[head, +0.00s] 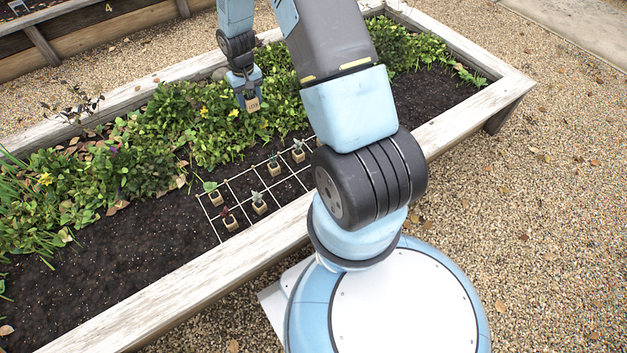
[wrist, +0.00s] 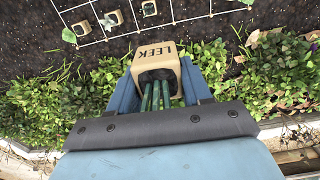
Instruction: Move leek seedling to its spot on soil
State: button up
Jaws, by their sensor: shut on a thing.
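My gripper (head: 249,92) is shut on the leek seedling, a tan pot marked LEEK (wrist: 156,59) with several green stems lying back between the fingers in the wrist view. In the head view the small tan pot (head: 252,104) shows below the fingers, above the green plants of the bed. A white grid (head: 225,180) lies on the dark soil (head: 120,243). Several small potted seedlings stand in its cells, among them a reddish one (head: 230,221) and a green-leaved one (head: 214,195). In the wrist view the grid (wrist: 100,40) is beyond the held pot. My arm hides its right part.
The bed's wooden front rim (head: 200,278) runs between my base and the soil. Dense leafy plants (head: 190,120) fill the back of the bed. Bare soil lies left of the grid, and gravel (head: 530,200) surrounds the bed.

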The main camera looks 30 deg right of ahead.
jog(key=s+d+f, duration=0.3)
jog(key=s+f, duration=0.5)
jog(key=s, duration=0.1)
jog(key=s+d+f, duration=0.3)
jog(key=s+f, duration=0.5)
jog(key=s+d+f, duration=0.3)
jog(key=s+f, duration=0.5)
jog(key=s, duration=0.1)
jog(key=shift+s+d, duration=0.3)
jog(key=shift+d, duration=0.05)
jog(key=w+d+f, duration=0.2)
jog(key=w+f, duration=0.1)
jog(key=w, duration=0.1)
jog(key=w+d+f, duration=0.2)
jog(key=w+f, duration=0.1)
jog(key=w, duration=0.1)
jog(key=w+d+f, duration=0.2)
jog(key=w+f, duration=0.1)
jog(key=w, duration=0.1)
jog(key=shift+f, duration=0.35)
jog(key=shift+w+f, duration=0.1)
jog(key=shift+f, duration=1.55)
jog(key=o, duration=1.1)
jog(key=shift+c, duration=0.2)
jog(key=shift+r, duration=0.1)
